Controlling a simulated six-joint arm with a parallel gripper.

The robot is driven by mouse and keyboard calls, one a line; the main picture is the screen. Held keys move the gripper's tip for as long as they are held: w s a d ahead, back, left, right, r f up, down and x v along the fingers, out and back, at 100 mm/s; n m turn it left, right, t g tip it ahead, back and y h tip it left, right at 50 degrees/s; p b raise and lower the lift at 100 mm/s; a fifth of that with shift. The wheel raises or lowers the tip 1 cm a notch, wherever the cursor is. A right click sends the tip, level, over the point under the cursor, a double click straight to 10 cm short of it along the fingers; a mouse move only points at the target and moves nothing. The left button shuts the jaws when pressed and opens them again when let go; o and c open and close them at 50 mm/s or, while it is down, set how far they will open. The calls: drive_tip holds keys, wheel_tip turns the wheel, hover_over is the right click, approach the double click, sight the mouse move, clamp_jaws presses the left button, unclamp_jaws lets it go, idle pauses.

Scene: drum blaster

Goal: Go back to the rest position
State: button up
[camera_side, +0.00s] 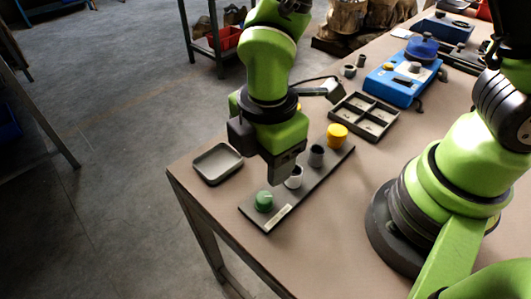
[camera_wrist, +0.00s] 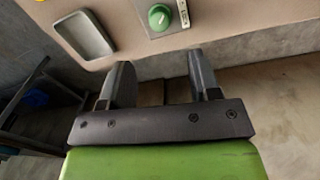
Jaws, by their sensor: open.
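My gripper (camera_side: 281,178) hangs over the dark strip-shaped holder (camera_side: 283,213), near a pale cylinder (camera_side: 294,181). In the wrist view its two fingers stand wide apart with nothing between them (camera_wrist: 162,62). A green knob-like cap (camera_side: 264,201) sits at the near end of the holder; it also shows in the wrist view (camera_wrist: 159,17), beyond the fingertips. A dark grey cylinder (camera_side: 316,156) and a yellow cap (camera_side: 337,133) stand toward the holder's far end. My gripper partly covers the holder's middle in the side view.
A shallow grey tray (camera_side: 217,181) lies empty near the table's left edge. A four-compartment tray (camera_side: 366,116) and a blue box (camera_side: 401,85) stand farther back. Small grey cylinders (camera_side: 350,70) stand near the box. The floor (camera_side: 90,180) left of the table is open.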

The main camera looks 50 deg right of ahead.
drive_tip(key=s+d+r+m+t, duration=0.2)
drive_tip(key=d+r+m, duration=0.2)
drive_tip(key=r+m, duration=0.2)
drive_tip(key=s+d+r+m+t+y, duration=0.1)
drive_tip(key=s+d+r+m+t, duration=0.1)
drive_tip(key=r+m, duration=0.5)
drive_tip(key=s+d+r+m+t+y, duration=0.1)
drive_tip(key=s+d+r+m+t, duration=0.1)
drive_tip(key=s+d+r+m, duration=0.2)
wheel_tip(320, 180, up, 2)
drive_tip(key=d+m, duration=0.2)
drive_tip(key=m, duration=0.1)
drive_tip(key=shift+r+m+t, duration=0.2)
drive_tip(key=shift+m+t, duration=0.1)
drive_tip(key=shift+t, duration=0.1)
